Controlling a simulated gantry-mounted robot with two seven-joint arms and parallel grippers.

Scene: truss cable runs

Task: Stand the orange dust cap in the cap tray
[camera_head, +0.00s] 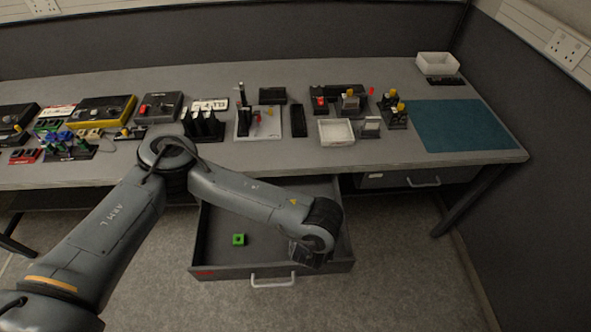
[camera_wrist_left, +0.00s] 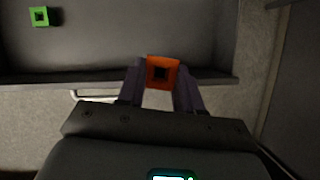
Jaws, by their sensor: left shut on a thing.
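The orange dust cap (camera_wrist_left: 173,74) is a square block with a dark square hole, held between the two fingertips of my left gripper (camera_wrist_left: 161,84) in the left wrist view. The gripper is shut on it, close to the drawer's front wall in that view. In the head view my left wrist hangs over the front right of the open drawer (camera_head: 215,271), and hides the cap. A white open tray (camera_head: 337,142) stands near the desk's front edge and another white tray (camera_head: 437,70) at the back right; I cannot tell which is the cap tray. My right gripper is not in view.
A green cap (camera_head: 238,240) lies in the drawer; it also shows in the left wrist view (camera_wrist_left: 39,16). Black holders, boxes and connectors crowd the desk's left and middle. A teal mat (camera_head: 462,125) at the right is bare. A closed drawer (camera_head: 400,180) sits right of the open one.

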